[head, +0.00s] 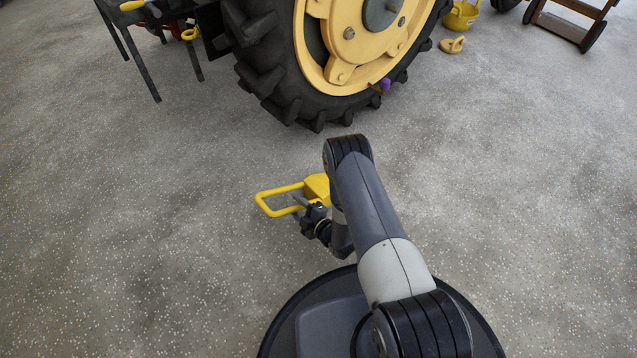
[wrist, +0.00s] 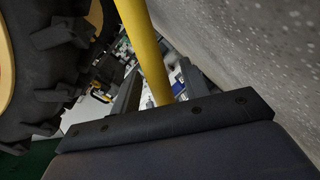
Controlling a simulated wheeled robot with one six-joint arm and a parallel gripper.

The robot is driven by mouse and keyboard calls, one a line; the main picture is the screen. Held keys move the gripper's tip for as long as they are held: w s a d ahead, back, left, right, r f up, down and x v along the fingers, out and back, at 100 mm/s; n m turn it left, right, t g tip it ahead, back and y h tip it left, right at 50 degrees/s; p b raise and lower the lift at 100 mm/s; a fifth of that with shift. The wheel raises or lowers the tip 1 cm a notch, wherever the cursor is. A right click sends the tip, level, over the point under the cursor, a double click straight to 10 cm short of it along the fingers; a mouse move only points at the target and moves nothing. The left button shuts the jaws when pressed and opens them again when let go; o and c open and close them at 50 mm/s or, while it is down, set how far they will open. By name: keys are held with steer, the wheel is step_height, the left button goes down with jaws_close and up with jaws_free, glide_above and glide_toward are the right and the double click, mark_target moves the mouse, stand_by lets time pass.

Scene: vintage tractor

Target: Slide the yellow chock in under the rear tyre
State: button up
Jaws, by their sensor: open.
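The yellow chock (head: 317,187) is on the floor in front of the tractor, with a yellow loop handle (head: 272,207) sticking out to the left. My gripper (head: 300,205) is open at the handle, with its fingers around one bar of it. In the wrist view the yellow handle bar (wrist: 146,50) runs between my two fingers (wrist: 160,88); I cannot tell whether they touch it. The large black rear tyre (head: 268,65) stands beyond the chock, with bare floor between them. The tyre also fills the left of the wrist view (wrist: 55,65).
A dark stand (head: 140,55) is at the upper left. A yellow bucket (head: 461,17), a small yellow object (head: 452,45) and a wheeled cart (head: 562,28) are at the upper right. A small purple item (head: 385,85) is by the wheel. The floor around the chock is clear.

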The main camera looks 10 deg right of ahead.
jaws_close()
stand_by(0.4)
stand_by(0.9)
steer(key=shift+r, duration=0.15)
